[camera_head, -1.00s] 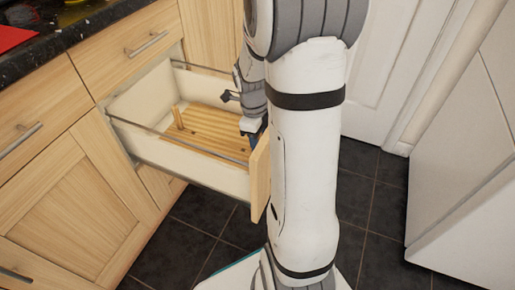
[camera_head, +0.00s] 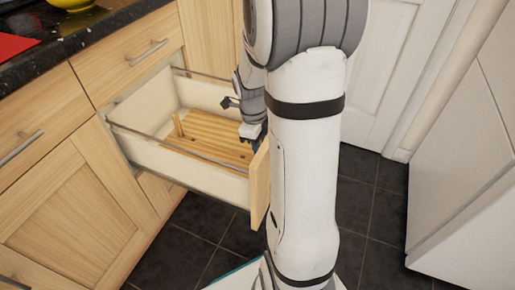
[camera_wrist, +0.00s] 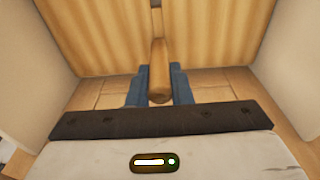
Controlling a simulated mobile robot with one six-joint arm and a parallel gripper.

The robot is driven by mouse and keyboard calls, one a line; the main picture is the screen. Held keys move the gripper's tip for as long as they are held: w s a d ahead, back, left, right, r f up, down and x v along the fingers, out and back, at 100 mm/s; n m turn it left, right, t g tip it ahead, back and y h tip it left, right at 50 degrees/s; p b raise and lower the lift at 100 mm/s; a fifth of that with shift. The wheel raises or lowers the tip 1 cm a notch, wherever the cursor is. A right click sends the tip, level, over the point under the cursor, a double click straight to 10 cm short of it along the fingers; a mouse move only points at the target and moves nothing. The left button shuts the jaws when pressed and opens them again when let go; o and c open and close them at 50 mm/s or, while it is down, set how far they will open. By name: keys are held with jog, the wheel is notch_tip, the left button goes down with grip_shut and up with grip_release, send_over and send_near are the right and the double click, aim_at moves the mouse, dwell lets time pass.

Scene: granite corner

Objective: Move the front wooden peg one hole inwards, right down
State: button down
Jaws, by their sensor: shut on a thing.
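A slatted wooden peg board (camera_head: 212,132) lies inside the open drawer. One upright peg (camera_head: 178,123) stands at its far left end in the head view. My gripper (camera_wrist: 159,88) is at the board's front end, by the drawer front. Its blue fingers are shut on the front wooden peg (camera_wrist: 159,70), which stands between them in the wrist view. Another peg (camera_wrist: 156,18) shows behind it at the top edge. The held peg's foot is hidden, so I cannot tell whether it sits in a hole. In the head view my arm hides most of the gripper.
The drawer (camera_head: 180,168) has pale side walls with metal rails and a wooden front (camera_head: 259,185) close to my arm. A black granite worktop (camera_head: 60,40) with a yellow bowl (camera_head: 70,3) is at upper left. Dark floor tiles (camera_head: 205,215) are clear below.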

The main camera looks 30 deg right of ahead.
notch_tip(320, 180, up, 10)
jog(key=p, duration=0.4)
jog(key=shift+f, duration=0.1)
jog(key=shift+r+p, duration=1.75)
jog(key=shift+r, duration=0.25)
jog(key=w+a+f+p, duration=0.3)
jog(key=w+f+p, duration=0.1)
jog(key=f+p, duration=0.1)
jog(key=shift+f+p, duration=0.25)
jog(key=shift+p, duration=0.45)
jog(key=shift+w+a, duration=0.1)
jog(key=shift+f+b, duration=2.45)
jog(key=shift+f, duration=0.4)
jog(key=shift+f+b, duration=1.35)
